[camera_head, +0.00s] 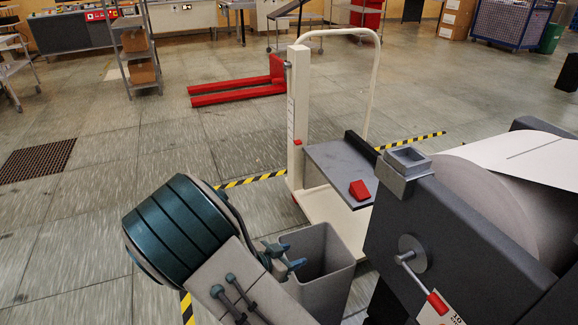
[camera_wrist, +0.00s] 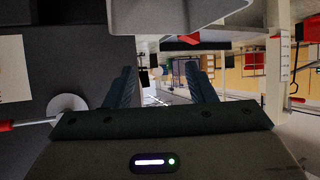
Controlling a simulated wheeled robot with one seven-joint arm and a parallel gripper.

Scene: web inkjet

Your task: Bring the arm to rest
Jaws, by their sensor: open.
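My arm (camera_head: 180,225) shows at the lower left of the head view, with a dark teal ringed joint and a grey link. My gripper (camera_head: 285,257) is at its end, in front of the upper rim of a grey bin (camera_head: 328,250) as seen from the head. In the wrist view my gripper (camera_wrist: 163,90) has its two teal fingers spread apart. Nothing is seen between them except the distant room. I cannot tell from the head view how near the fingers are to the bin.
A dark machine (camera_head: 440,250) with a large pale roll (camera_head: 490,195) and a red-tipped crank (camera_head: 425,285) stands at the right. Behind the bin is a cream lift frame (camera_head: 298,120) with a grey platform (camera_head: 335,165) bearing a red block (camera_head: 360,190).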

